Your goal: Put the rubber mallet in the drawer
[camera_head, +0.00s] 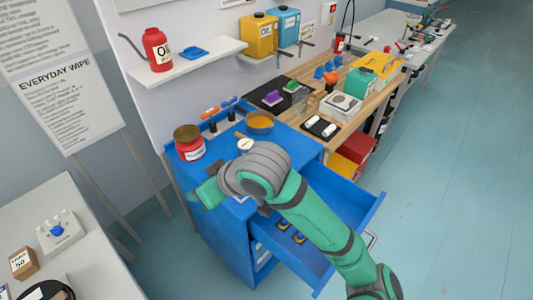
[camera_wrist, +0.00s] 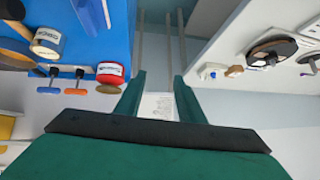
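The open blue drawer (camera_head: 345,205) sticks out of the blue cabinet toward the right, below its top. It holds a few small yellow-and-dark items (camera_head: 299,237). A light wooden handle (camera_head: 240,135) lies on the cabinet top, partly hidden by my arm. In the wrist view a wooden handle (camera_wrist: 14,28) with a dark head (camera_wrist: 11,8) shows at the upper left edge, cut off; it looks like the rubber mallet. My gripper (camera_wrist: 159,85) has its green fingers apart with nothing between them.
A wall shelf (camera_head: 190,60) is above. A grey table (camera_head: 60,245) is at the lower left. The floor at right is clear.

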